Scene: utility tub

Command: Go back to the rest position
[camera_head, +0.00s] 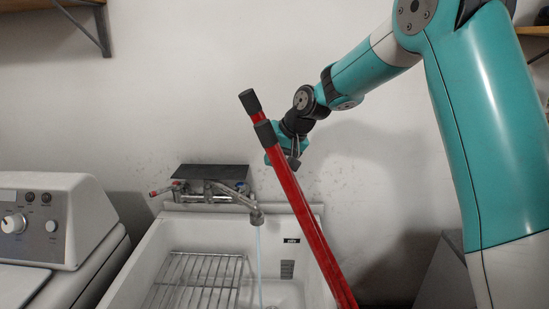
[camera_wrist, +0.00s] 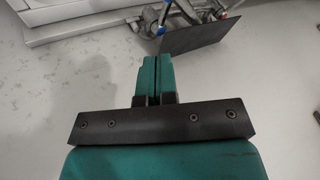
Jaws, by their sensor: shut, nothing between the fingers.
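My gripper (camera_head: 291,153) is at the end of my teal arm, above the tub and in front of the back wall. A red pole partly hides it in the head view. In the wrist view my gripper (camera_wrist: 152,74) shows its two teal fingers side by side, shut, with nothing between them. The tap (camera_head: 225,194) is below and to the left of my gripper in the head view. A thin stream of water (camera_head: 259,262) runs from its spout into the tub.
A wire rack (camera_head: 196,281) lies in the tub. A dark plate (camera_head: 211,172) sits above the tap. A white machine (camera_head: 58,222) stands left. Open wall lies above the tub.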

